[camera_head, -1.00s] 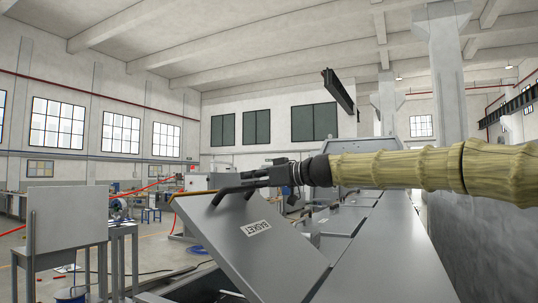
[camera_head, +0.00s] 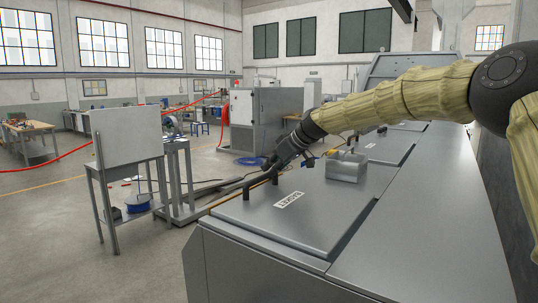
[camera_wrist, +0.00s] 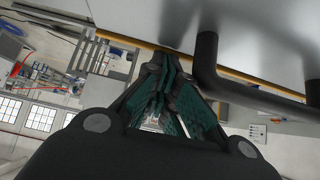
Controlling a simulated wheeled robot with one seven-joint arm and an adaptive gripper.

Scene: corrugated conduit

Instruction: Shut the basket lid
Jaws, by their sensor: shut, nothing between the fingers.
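The basket lid (camera_head: 300,222) is a grey metal panel with a white label (camera_head: 289,200). It lies flat, level with the machine's top. A dark bar handle (camera_head: 262,184) stands at its left edge; the bar also shows in the wrist view (camera_wrist: 208,72). My gripper (camera_head: 272,166) is at the far end of the handle, over the lid's edge. In the wrist view my gripper (camera_wrist: 158,85) has its fingers together with nothing between them, beside the handle. I cannot tell whether it touches the handle.
A grey metal box (camera_head: 346,166) sits on the machine top behind the lid. More flat panels (camera_head: 375,148) continue behind. A small table with an upright board (camera_head: 127,135) stands left on the open floor. A grey cabinet (camera_head: 255,122) stands behind.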

